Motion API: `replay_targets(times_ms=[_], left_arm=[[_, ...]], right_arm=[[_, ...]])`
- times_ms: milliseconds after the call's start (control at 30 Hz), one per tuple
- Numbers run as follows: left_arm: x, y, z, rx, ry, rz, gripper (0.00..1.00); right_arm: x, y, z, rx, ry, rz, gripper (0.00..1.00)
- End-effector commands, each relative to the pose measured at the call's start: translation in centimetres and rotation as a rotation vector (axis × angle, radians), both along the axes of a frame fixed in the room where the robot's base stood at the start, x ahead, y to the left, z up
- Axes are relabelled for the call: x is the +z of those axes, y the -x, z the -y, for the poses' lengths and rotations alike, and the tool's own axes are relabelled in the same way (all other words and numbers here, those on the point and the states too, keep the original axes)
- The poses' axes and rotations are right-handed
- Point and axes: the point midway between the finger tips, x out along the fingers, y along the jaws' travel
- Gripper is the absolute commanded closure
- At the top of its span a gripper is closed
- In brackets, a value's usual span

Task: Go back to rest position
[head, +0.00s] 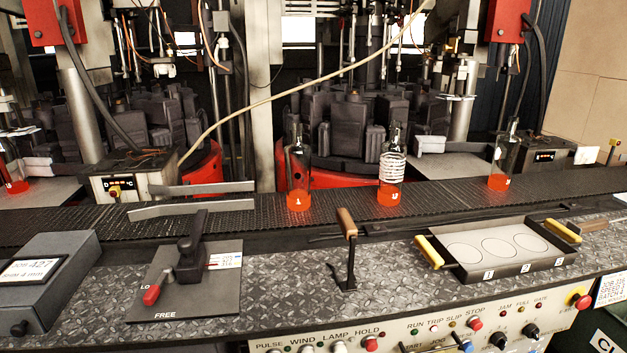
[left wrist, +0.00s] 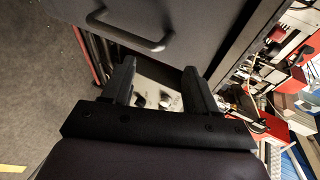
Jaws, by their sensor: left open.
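My left gripper (left wrist: 158,85) shows in the left wrist view with its two black fingers apart and nothing between them. Past the fingers are a dark panel with a bar handle (left wrist: 130,32) and a pale panel with knobs. Neither gripper shows in the head view, and no arm of mine reaches over the bench there. My right gripper is in neither view.
Glass bottles (head: 298,168), (head: 392,166) and (head: 502,158) with glowing orange bases stand on the dark conveyor (head: 345,197). A tray (head: 510,260) with yellow handles, a lever plate (head: 190,285) and an upright wooden-handled lever (head: 347,225) are on the metal bench.

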Motion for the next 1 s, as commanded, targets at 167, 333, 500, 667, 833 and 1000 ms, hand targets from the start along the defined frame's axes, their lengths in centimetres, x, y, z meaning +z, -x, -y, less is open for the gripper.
replay_targets(times_ms=[167,333,500,667,833,1000], left_arm=[[-4.7,2.8,2.2,0.207,0.501,-0.156,0.42],[-8.1,5.4,4.4,0.423,0.921,-0.28,0.42],[-9.9,7.1,5.9,0.576,1.18,-0.351,0.42],[-10.5,7.6,6.5,0.63,1.263,-0.373,0.42],[-10.5,7.6,6.5,0.632,1.267,-0.373,0.42],[-10.5,7.6,6.4,0.631,1.264,-0.372,0.42]], right_arm=[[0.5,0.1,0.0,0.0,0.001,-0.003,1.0],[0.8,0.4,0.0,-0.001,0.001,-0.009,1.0],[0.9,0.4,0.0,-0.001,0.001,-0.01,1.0],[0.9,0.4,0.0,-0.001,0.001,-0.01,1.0],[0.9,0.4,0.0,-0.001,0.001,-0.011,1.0],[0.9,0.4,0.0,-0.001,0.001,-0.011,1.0]])
